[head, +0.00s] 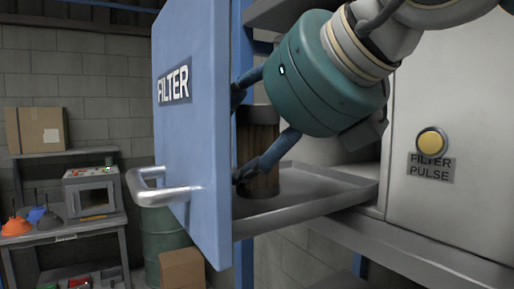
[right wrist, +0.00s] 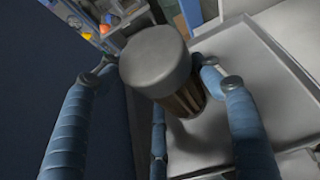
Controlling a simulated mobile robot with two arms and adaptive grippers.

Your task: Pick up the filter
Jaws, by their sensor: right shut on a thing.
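The filter is a brown pleated cylinder with a grey cap. In the head view the filter (head: 258,140) stands upright on the metal tray (head: 300,205) behind the blue door marked FILTER (head: 205,110). My right gripper (head: 240,135) comes in from the upper right, with its blue fingers around the filter. In the right wrist view the filter's grey cap (right wrist: 155,58) sits between the fingertips (right wrist: 158,78), which are shut on it. My left gripper is not in view.
A silver handle (head: 165,190) sticks out from the door. A cabinet panel with a yellow FILTER PULSE button (head: 431,143) is at the right. At the left are a bench with a small oven (head: 92,190), a cardboard box (head: 42,128) and a green drum (head: 165,238).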

